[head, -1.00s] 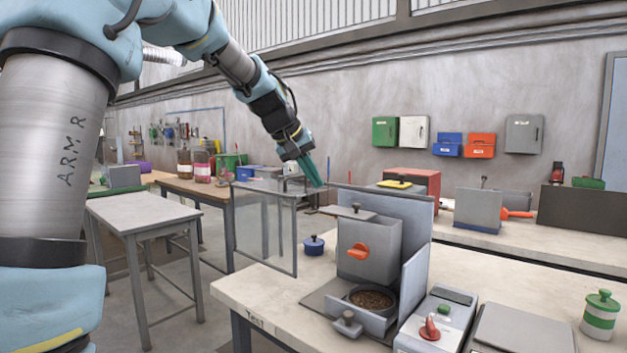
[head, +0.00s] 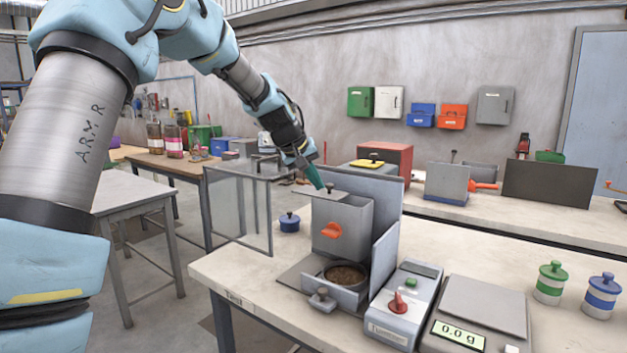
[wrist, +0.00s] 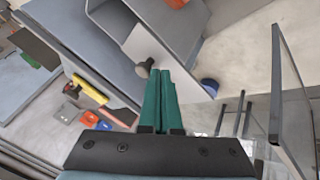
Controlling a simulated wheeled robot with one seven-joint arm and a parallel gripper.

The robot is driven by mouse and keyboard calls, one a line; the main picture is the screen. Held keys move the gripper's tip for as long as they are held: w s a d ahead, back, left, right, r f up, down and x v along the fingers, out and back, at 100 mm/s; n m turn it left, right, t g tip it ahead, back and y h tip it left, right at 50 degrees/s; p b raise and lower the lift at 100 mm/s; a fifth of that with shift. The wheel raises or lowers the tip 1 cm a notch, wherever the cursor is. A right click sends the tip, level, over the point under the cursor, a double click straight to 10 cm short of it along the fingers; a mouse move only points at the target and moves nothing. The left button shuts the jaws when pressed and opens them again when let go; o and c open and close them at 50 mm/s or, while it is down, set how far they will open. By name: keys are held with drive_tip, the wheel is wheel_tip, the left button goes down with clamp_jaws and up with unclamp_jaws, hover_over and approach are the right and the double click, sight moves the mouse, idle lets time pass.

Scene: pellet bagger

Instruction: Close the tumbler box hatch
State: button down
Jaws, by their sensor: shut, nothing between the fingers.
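The grey tumbler box (head: 343,230) stands on the near bench, an orange handle (head: 331,230) on its front. A flat grey plate with a dark knob (head: 329,187), which looks like its hatch, lies on top and sticks out to the left. In the wrist view, the plate (wrist: 172,45) and knob (wrist: 145,68) lie just past the fingertips, and part of the box top looks uncovered. My gripper (head: 320,187), with green fingers, is shut and empty, its tips beside the knob. I cannot tell whether they touch it.
A clear framed panel (head: 238,210) stands left of the box. A bowl of pellets (head: 345,274) sits below the box front. Upright grey panels (head: 385,258) border its right and back. A switch box (head: 402,305) and scale (head: 482,315) stand to the right.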

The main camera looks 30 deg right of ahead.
drive_tip(key=s+d, duration=0.3)
drive_tip(key=s, duration=0.4)
drive_tip(key=shift+d+b, duration=0.4)
drive_tip(key=shift+b, duration=0.05)
drive_tip(key=shift+w, duration=0.1)
